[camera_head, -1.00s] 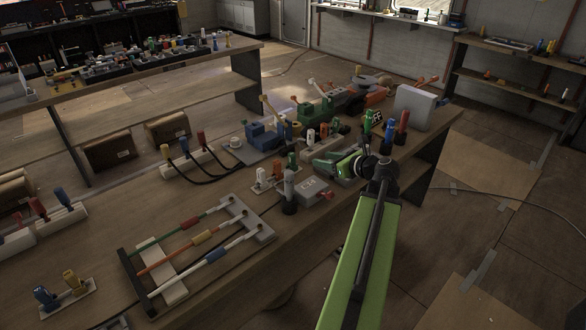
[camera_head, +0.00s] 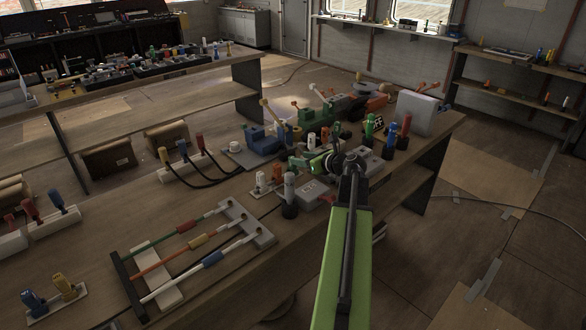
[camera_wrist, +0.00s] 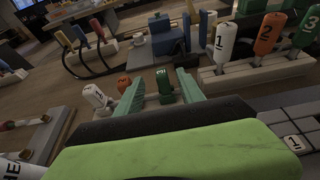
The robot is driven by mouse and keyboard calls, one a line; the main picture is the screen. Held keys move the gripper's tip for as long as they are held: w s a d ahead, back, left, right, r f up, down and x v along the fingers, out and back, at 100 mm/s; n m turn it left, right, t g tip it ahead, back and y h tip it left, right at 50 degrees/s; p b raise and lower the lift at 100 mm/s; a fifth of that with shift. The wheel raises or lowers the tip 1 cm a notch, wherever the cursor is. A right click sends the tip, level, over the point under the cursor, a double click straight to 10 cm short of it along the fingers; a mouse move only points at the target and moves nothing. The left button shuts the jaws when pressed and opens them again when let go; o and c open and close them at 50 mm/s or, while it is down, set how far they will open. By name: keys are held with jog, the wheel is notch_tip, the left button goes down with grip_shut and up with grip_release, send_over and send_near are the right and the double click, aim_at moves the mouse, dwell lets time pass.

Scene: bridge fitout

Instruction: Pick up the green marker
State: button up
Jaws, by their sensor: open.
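My gripper (camera_head: 304,163) is open over the near bench, and its two green fingers point left in the head view. In the wrist view a green upright piece with a pale mark (camera_wrist: 164,88) shows between the fingers of my gripper (camera_wrist: 161,78); I cannot tell how far ahead it is. An orange piece (camera_wrist: 124,83) and a white piece (camera_wrist: 94,95) stand left of it. Another green piece, numbered 3 (camera_wrist: 309,27), stands in a rack at upper right. A green upright piece (camera_head: 369,126) also stands beyond my arm. I cannot tell which is the green marker.
A numbered white piece (camera_wrist: 223,45) and an orange one (camera_wrist: 267,36) share the upper-right rack. A grey cylinder (camera_head: 289,192) stands close to my gripper. Blue (camera_head: 390,134) and red (camera_head: 404,129) pieces stand near a white box (camera_head: 417,112).

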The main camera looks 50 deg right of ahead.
aim_at(292, 166)
jog(key=x, duration=0.1)
jog(key=b+x, duration=0.1)
jog(key=x, duration=0.3)
jog(key=shift+s+f+b, duration=0.15)
jog(key=shift+f+b, duration=0.1)
jog(key=shift+b, duration=0.15)
jog(key=shift+c, duration=0.3)
grip_shut()
